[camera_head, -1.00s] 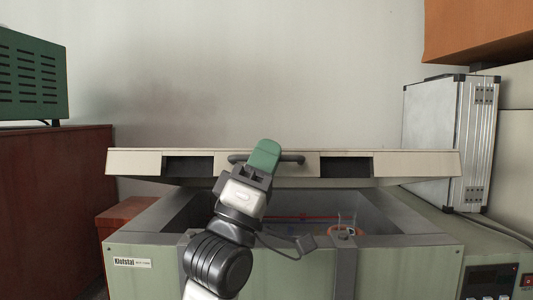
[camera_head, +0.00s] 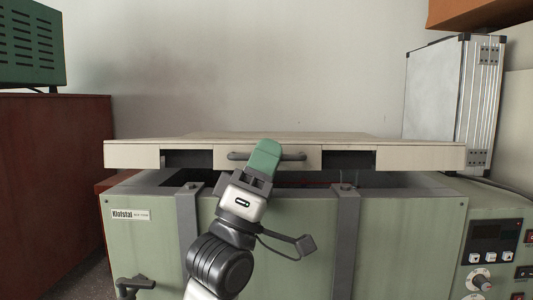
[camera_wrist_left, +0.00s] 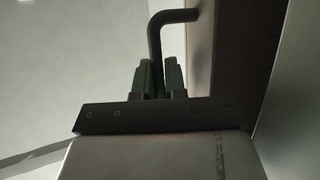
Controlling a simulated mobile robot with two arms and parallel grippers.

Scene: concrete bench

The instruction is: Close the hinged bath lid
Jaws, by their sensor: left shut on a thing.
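The bath lid (camera_head: 420,156) is a pale cream slab above the green bath (camera_head: 270,240), partly lowered. A dark gap shows between the lid's front edge and the bath rim. My left gripper (camera_head: 265,156) is shut on the dark bar handle (camera_head: 293,156) at the middle of the lid's front edge. In the left wrist view my left gripper (camera_wrist_left: 160,80) has its green fingers on either side of the handle (camera_wrist_left: 172,17). The bath's inside is mostly hidden by the lid. My right gripper is not in view.
A control panel (camera_head: 492,245) with knobs and switches is at the right. A silver case (camera_head: 455,100) stands behind it. A reddish-brown cabinet (camera_head: 50,190) with a green vented box (camera_head: 30,45) is at the left. A tap (camera_head: 133,287) sticks out at the bath's lower left.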

